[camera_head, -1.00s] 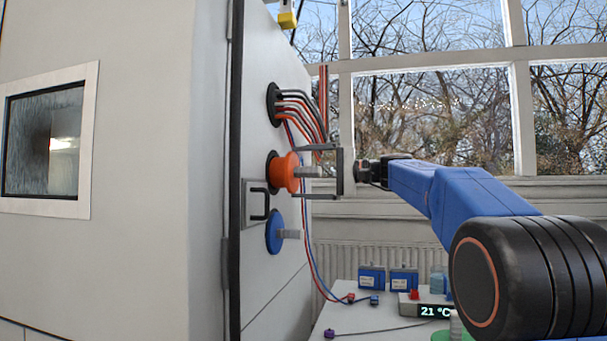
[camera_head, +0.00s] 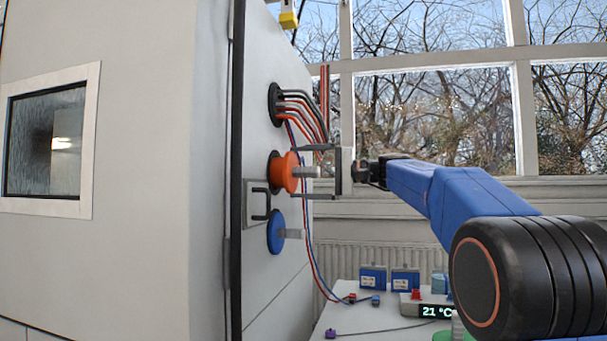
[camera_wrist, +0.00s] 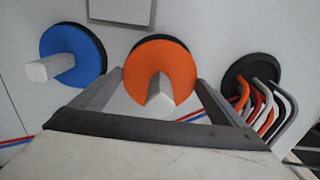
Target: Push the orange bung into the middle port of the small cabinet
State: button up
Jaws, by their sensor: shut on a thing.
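The orange bung (camera_head: 284,172) sits at the middle port (camera_head: 271,170) in the side wall of the cabinet (camera_head: 262,100), between the cable port above and the blue bung below. Its flange stands out from the port's black collar, and its pale grey stem points toward my gripper. My gripper (camera_head: 306,173) is shut on the orange bung, with one finger on each side. In the wrist view the orange disc (camera_wrist: 178,62) lies between the two fingers (camera_wrist: 163,85), its stem pointing at the camera. A thin black rim shows behind it. How deep the bung sits is hidden.
A blue bung (camera_head: 274,232) sits in the lower port. Several cables (camera_head: 303,105) come out of the upper port (camera_head: 274,104) and hang close by my gripper. A handle (camera_head: 260,204) is beside the ports. Below is a white table (camera_head: 380,325) with blue boxes (camera_head: 373,278).

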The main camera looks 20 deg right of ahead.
aim_at(319, 172)
jog(key=shift+x, duration=2.05)
dwell(2.0)
jog(key=o, duration=1.2)
jog(key=shift+v, duration=5.5)
